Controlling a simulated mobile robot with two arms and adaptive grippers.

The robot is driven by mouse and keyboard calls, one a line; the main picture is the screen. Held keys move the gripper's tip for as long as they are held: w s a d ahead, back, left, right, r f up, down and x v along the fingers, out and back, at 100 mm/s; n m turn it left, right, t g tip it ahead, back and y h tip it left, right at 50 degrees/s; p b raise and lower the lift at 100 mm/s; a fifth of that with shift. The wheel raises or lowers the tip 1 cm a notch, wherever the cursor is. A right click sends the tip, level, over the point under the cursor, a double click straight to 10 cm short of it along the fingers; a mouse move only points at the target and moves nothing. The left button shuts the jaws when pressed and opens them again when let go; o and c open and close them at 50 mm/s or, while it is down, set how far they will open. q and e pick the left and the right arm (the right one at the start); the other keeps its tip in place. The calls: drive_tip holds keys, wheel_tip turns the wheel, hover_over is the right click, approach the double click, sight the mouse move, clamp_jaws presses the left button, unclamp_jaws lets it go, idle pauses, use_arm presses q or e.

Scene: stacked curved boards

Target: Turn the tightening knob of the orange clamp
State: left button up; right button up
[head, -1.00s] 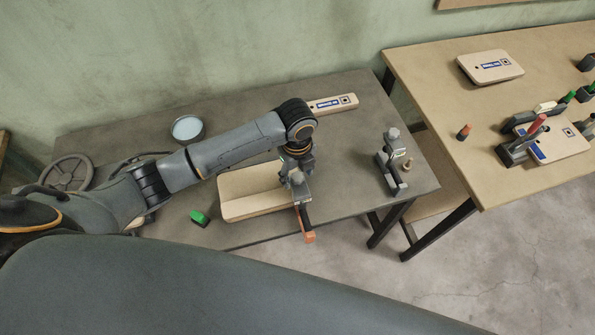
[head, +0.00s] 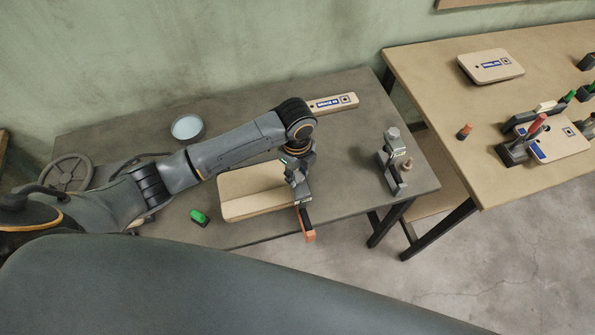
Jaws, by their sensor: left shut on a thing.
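The orange clamp (head: 309,235) sits at the right end of a pale stacked curved board (head: 243,192) on the dark table. Its dark bar runs up beside the board's end, and its orange end hangs over the table's front edge. My left gripper (head: 302,196) points down over the upper end of the clamp and is shut on it. The gripper hides the tightening knob, so I cannot see the knob itself. My right gripper is not in view.
A green-topped block (head: 199,217) lies left of the board. A grey clamp-like tool (head: 393,160) stands to the right. Another board (head: 333,103) and a round blue-topped container (head: 187,128) are behind. A wooden table (head: 450,110) stands at right.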

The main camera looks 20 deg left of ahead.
use_arm(q)
drive_tip(key=n, duration=0.4)
drive_tip(key=shift+n, duration=0.3)
drive_tip(key=n, duration=0.4)
drive_tip(key=shift+n, duration=0.3)
drive_tip(key=n, duration=0.4)
drive_tip(key=shift+n, duration=0.3)
drive_tip(key=n, duration=1.2)
drive_tip(key=shift+d+n, duration=0.1)
drive_tip(key=shift+n, duration=0.2)
drive_tip(key=n, duration=0.3)
drive_tip(key=shift+n+y, duration=0.3)
drive_tip(key=shift+n, duration=1.6)
